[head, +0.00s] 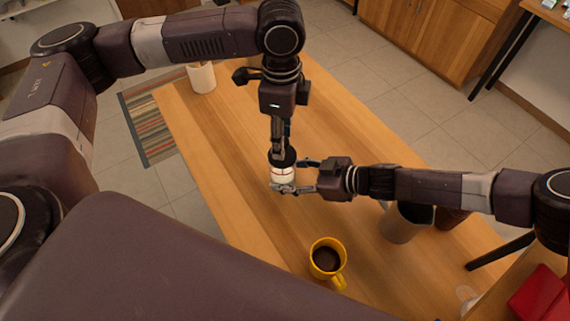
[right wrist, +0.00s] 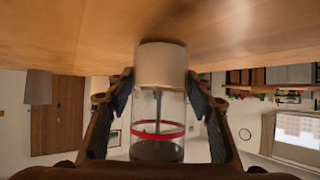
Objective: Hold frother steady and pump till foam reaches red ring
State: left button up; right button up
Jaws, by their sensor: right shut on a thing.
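The frother (head: 283,173) stands on the wooden table, a clear cylinder with a dark top and a red ring. In the right wrist view, which is upside down, the frother (right wrist: 158,110) shows a white fill at its table end and a thin rod inside. The white edge lies short of the red ring (right wrist: 158,130). My right gripper (head: 293,184) is shut on the frother's body, with a finger on each side. My left gripper (head: 280,148) points down at the frother's top from above. Its narrow fingers hide the plunger's knob, and their grip is unclear.
A yellow mug (head: 327,257) with dark liquid stands nearer me on the table (head: 225,160). A grey container (head: 400,224) stands partly under my right forearm. A white cup (head: 201,77) is at the far left. Bare table lies left of the frother.

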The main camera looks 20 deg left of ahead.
pick_arm(q)
jog(key=shift+f, duration=0.95)
jog(key=shift+c, duration=0.4)
jog(key=c, duration=0.9)
